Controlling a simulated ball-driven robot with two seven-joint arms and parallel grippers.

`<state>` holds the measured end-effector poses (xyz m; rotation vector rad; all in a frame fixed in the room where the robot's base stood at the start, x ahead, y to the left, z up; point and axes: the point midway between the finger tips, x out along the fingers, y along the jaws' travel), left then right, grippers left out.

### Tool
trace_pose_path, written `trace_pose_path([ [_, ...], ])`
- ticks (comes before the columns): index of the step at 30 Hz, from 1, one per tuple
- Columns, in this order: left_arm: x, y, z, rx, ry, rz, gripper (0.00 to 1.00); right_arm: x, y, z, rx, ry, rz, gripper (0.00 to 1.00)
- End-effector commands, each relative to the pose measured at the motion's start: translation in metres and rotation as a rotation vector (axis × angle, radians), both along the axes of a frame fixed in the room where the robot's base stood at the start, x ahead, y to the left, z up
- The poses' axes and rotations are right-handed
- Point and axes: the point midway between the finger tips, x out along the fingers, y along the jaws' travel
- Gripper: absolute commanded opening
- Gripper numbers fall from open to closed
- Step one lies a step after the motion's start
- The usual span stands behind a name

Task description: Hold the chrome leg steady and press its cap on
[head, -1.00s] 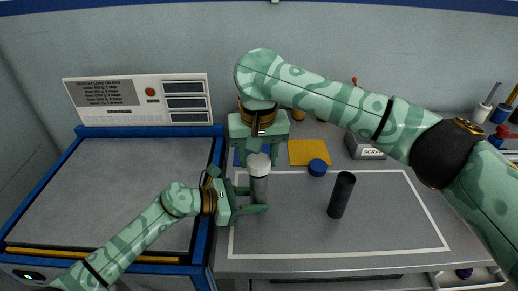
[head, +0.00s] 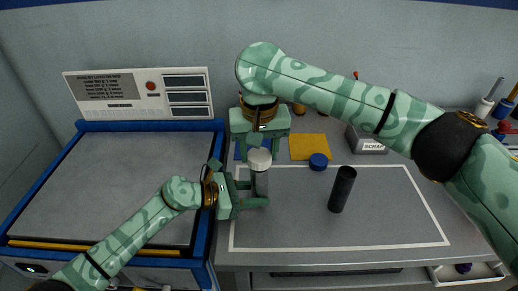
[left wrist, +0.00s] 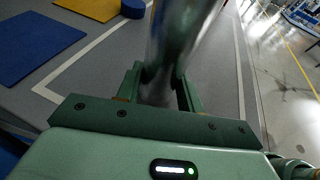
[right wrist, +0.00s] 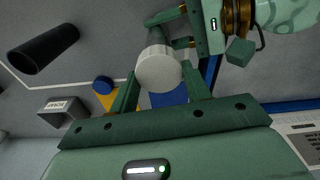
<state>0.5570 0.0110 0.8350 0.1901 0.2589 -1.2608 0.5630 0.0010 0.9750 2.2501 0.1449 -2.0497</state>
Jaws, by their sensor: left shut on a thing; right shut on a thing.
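The chrome leg (head: 262,182) stands upright at the left part of the grey worktop's white outline. My left gripper (head: 258,194) is shut around its lower part. In the left wrist view the shiny leg (left wrist: 180,40) rises between the fingers. A white round cap (head: 259,158) sits at the leg's top end; it also shows in the right wrist view (right wrist: 158,70). My right gripper (head: 261,150) points down from above, shut on the cap, with a finger on either side. Whether the cap is fully seated cannot be told.
A black tube (head: 342,190) stands right of the leg. A blue cap (head: 318,161) lies near a yellow mat (head: 309,147). A blue mat (head: 238,152) is partly hidden behind my right gripper. A scrap box (head: 367,144) stands further back.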

Motion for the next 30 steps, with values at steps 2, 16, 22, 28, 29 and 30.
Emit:
trace_pose_path([
  [2, 0.000, 0.000, 0.000, 0.000, 0.000, -0.001, 0.25, 0.000, 0.000, 0.000, -0.002, -0.001, 0.000, 0.26],
  [16, 0.000, 0.000, 0.000, 0.000, 0.000, -0.001, 0.25, 0.000, 0.000, -0.006, 0.000, 0.002, 0.000, 0.26],
  [22, 0.000, 0.000, 0.000, 0.000, 0.000, 0.000, 0.25, 0.000, 0.000, -0.012, -0.001, 0.001, 0.000, 0.26],
  [28, 0.000, 0.000, 0.000, 0.000, 0.000, -0.001, 0.25, 0.000, 0.000, -0.018, 0.000, 0.001, 0.000, 0.26],
  [29, 0.000, 0.000, 0.000, 0.000, 0.000, -0.001, 0.25, 0.000, 0.000, -0.019, 0.000, 0.001, 0.000, 0.26],
  [30, 0.000, 0.000, 0.000, 0.000, 0.000, -0.001, 0.25, 0.000, 0.000, -0.020, 0.000, 0.001, 0.000, 0.26],
])
